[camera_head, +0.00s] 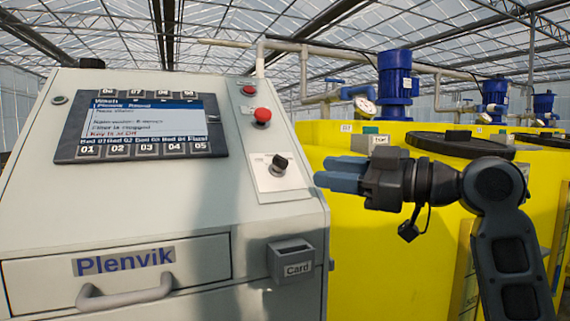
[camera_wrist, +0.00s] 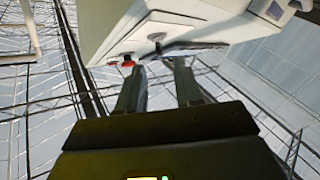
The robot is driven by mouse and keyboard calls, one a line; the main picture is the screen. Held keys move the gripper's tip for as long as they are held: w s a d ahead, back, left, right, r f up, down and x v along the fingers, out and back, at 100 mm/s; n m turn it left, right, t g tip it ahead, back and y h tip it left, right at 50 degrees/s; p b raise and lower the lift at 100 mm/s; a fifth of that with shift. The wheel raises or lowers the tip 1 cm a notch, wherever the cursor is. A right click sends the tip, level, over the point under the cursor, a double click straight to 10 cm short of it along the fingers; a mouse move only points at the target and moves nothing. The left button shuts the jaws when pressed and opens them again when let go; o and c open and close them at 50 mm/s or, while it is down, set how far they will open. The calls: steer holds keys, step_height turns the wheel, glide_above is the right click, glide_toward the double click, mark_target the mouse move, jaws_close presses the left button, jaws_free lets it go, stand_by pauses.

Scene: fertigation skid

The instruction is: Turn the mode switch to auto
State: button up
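The mode switch (camera_head: 279,165) is a small black knob on a pale plate on the right part of the grey cabinet's sloped face. Its pointing direction is too small to tell. The cabinet's screen (camera_head: 140,125) has a line that seems to read "Key is at Off". My gripper (camera_head: 320,173) is just right of the switch in the head view, apart from it, with its blue fingers pointing left. In the wrist view the two fingers (camera_wrist: 158,72) stand apart with nothing between them, and the cabinet's face lies beyond their tips.
A red button (camera_head: 262,116) sits above the switch, with a smaller red one above that. A card holder (camera_head: 291,260) juts out below. A drawer handle (camera_head: 125,292) sticks out at lower left. Yellow tanks (camera_head: 375,255) with blue pumps (camera_head: 395,80) stand behind my arm.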

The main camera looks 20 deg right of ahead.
mark_target(280, 163)
steer(key=shift+n+g, duration=0.3)
steer(key=x, duration=0.2)
steer(key=p+x, duration=0.1)
steer(key=x, duration=0.2)
steer(key=r+x, duration=0.1)
steer(key=x, duration=0.2)
steer(key=shift+r, duration=0.15)
jaws_close()
